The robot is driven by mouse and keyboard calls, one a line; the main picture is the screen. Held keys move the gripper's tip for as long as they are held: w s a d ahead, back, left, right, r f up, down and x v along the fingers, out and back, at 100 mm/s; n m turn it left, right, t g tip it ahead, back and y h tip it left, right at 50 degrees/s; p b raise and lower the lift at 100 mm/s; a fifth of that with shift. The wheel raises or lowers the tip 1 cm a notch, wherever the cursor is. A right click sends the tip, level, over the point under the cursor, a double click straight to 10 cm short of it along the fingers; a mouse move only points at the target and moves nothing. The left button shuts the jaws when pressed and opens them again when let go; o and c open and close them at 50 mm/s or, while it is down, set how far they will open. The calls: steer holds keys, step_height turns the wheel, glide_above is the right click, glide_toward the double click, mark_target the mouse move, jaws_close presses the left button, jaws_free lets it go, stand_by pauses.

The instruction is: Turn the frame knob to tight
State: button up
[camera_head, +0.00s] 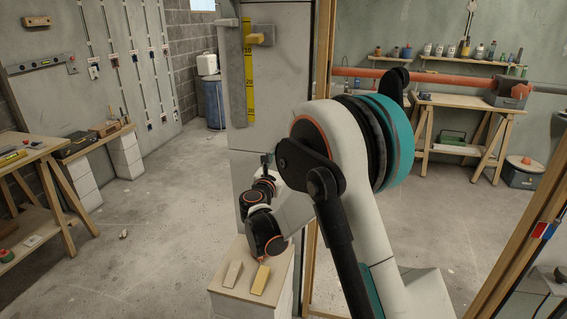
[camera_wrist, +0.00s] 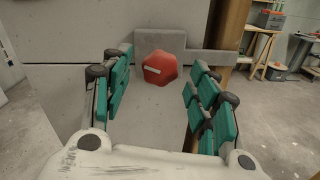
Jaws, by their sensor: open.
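The knob (camera_wrist: 160,68) is red and many-sided, with a pale stripe lying nearly level across its face. It sits on a grey plate (camera_wrist: 150,42) fixed to a pale panel, in the upper middle of the wrist view. I cannot make out the knob in the head view. My gripper (camera_wrist: 159,63) is open and empty, its teal-padded fingers to the left and right of the knob in the picture. No contact with the knob shows. How far the fingertips are from it in depth is hard to tell.
A grey bar (camera_wrist: 212,59) extends right from the plate. Two wedges, one pale (camera_head: 233,273) and one yellow (camera_head: 260,280), lie on a stand (camera_head: 222,296) below my arm. A wooden post (camera_head: 321,60) stands beside the panel. A workbench (camera_head: 464,102) is behind at right.

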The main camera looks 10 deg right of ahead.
steer(key=shift+b+x, duration=0.4)
steer(key=shift+x, duration=1.5)
steer(key=shift+c, duration=0.5)
steer(key=c, duration=1)
